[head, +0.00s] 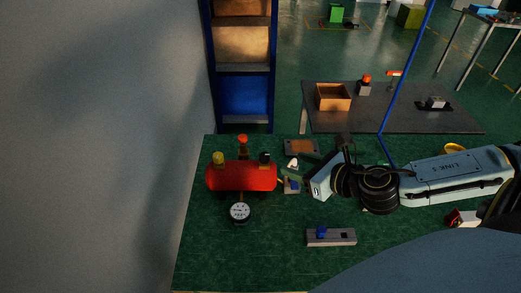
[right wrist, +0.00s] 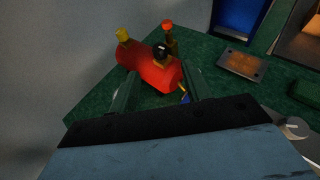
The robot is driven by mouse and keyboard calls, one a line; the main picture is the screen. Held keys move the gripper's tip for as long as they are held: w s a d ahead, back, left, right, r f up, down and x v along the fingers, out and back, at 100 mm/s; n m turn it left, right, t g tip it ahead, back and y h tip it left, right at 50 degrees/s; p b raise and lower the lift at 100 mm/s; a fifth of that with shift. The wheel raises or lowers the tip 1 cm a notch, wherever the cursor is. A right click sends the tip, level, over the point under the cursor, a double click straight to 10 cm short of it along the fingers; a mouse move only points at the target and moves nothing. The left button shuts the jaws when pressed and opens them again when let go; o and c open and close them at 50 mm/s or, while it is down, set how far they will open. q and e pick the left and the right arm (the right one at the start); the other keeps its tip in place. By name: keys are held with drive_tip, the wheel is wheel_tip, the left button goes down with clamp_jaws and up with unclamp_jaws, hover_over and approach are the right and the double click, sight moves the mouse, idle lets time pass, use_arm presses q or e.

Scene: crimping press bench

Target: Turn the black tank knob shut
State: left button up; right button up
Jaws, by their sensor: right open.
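A red tank (head: 235,177) lies on its side on the green bench near the left wall. Its black knob (head: 265,158) is on top at the right end; it also shows in the right wrist view (right wrist: 161,50). A yellow knob (head: 218,158) is at the left end and a red knob (head: 243,141) stands behind the middle. My right gripper (head: 288,178) is just right of the tank, pointing at it. In the right wrist view its fingers (right wrist: 158,90) are apart with nothing held between them. The black knob is beyond the fingertips. My left gripper is not in view.
A white-faced gauge (head: 239,212) sits in front of the tank. A grey block with a blue part (head: 331,237) lies nearer the front. A brown-topped plate (head: 301,147) is behind the gripper. The bench's front left is clear; a grey wall (head: 100,150) bounds the left.

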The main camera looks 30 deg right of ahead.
sight(264, 155)
drive_tip(key=x, duration=0.7)
drive_tip(key=shift+w+a, duration=0.15)
drive_tip(key=shift+a, duration=0.05)
drive_tip(key=x, duration=0.3)
drive_tip(key=shift+w+b, duration=0.25)
drive_tip(key=shift+b, duration=0.05)
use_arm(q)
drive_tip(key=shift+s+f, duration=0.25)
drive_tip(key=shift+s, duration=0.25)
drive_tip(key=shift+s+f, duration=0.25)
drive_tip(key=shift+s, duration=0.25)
use_arm(e)
drive_tip(key=shift+w+a+f, duration=0.2)
drive_tip(key=shift+w+f, duration=0.15)
drive_tip(key=shift+w, duration=0.25)
drive_tip(key=c, duration=1)
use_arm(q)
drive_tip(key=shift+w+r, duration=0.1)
